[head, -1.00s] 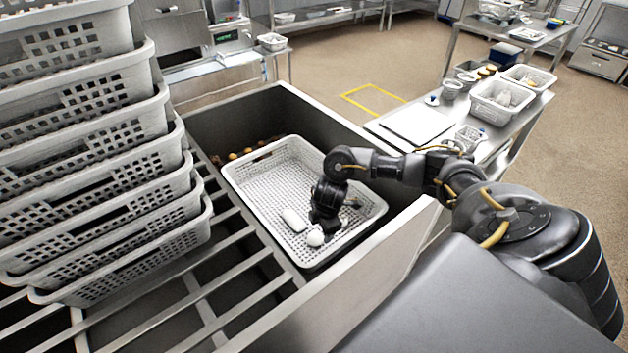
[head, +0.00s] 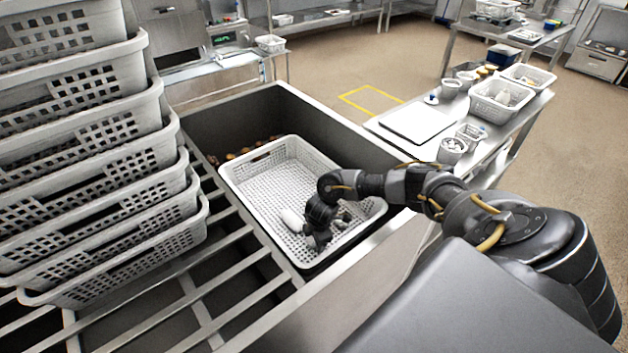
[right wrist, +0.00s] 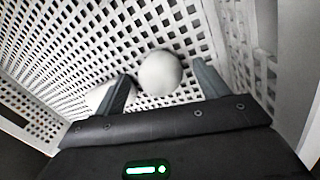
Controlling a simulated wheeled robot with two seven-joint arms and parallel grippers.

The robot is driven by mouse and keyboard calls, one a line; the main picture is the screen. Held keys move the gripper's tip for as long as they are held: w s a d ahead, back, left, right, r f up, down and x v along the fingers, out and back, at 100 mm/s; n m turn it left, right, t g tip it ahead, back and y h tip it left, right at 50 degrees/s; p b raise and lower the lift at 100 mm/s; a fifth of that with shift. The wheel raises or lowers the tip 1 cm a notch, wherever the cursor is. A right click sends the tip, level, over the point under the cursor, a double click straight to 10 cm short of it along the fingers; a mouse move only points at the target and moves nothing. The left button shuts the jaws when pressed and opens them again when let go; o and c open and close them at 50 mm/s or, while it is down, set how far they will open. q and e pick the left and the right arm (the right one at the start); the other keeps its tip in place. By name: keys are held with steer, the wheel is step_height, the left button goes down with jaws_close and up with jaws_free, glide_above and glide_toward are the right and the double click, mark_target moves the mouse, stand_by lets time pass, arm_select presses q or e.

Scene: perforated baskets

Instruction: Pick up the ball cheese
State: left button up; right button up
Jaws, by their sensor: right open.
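The ball cheese, a round white ball (right wrist: 160,73), shows in the right wrist view on the perforated floor of a white basket (head: 240,172). My right gripper (right wrist: 165,85) is open, with one finger on each side of the ball. I cannot tell whether the fingers touch it. In the head view my right gripper (head: 317,238) is low inside the basket and hides the ball. A white oblong item (head: 292,220) lies just left of the gripper, and it also shows in the right wrist view (right wrist: 97,97). My left gripper is not in view.
The basket sits in a deep metal sink (head: 215,115) with raised walls. A tall stack of perforated baskets (head: 110,165) stands at left on a slatted rack. A steel table (head: 418,120) with containers is at right. Small round brownish items lie behind the basket.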

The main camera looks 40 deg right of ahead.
steer(key=shift+f, duration=0.35)
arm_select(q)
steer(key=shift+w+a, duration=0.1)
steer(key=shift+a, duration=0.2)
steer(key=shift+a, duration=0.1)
